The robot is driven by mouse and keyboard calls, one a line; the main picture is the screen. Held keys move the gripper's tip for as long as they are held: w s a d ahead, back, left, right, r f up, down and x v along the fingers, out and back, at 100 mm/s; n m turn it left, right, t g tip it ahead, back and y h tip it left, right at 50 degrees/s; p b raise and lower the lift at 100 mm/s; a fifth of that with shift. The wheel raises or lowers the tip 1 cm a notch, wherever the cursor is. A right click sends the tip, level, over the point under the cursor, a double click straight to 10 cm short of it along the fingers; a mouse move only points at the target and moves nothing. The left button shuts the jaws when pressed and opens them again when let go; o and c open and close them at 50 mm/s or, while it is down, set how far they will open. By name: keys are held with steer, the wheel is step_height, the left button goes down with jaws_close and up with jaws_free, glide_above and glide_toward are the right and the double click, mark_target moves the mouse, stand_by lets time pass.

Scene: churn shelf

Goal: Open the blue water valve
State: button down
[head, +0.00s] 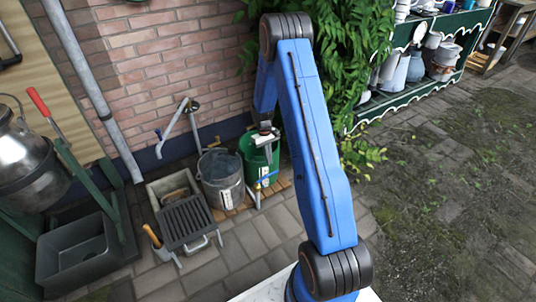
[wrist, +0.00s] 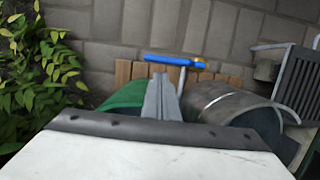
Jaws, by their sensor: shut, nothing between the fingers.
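A blue valve lever (head: 266,179) sits on a thin grey post in front of the green bucket (head: 272,160). In the wrist view the blue lever (wrist: 172,59) lies crosswise just beyond my fingertips, with a yellow part near its right end. My gripper (head: 265,138) is over the green bucket, behind the lever. In the wrist view my gripper (wrist: 162,80) has its grey fingers together and holds nothing. I cannot tell the exact gap between fingertips and lever.
A grey metal bucket (head: 221,178) stands left of the green one. A slatted drain rack (head: 187,221) and stone basin are farther left. Climbing leaves (head: 345,45) hang at right.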

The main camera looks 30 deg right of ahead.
steer(key=x, duration=0.4)
steer(key=shift+f, duration=0.2)
steer(key=shift+s, duration=0.1)
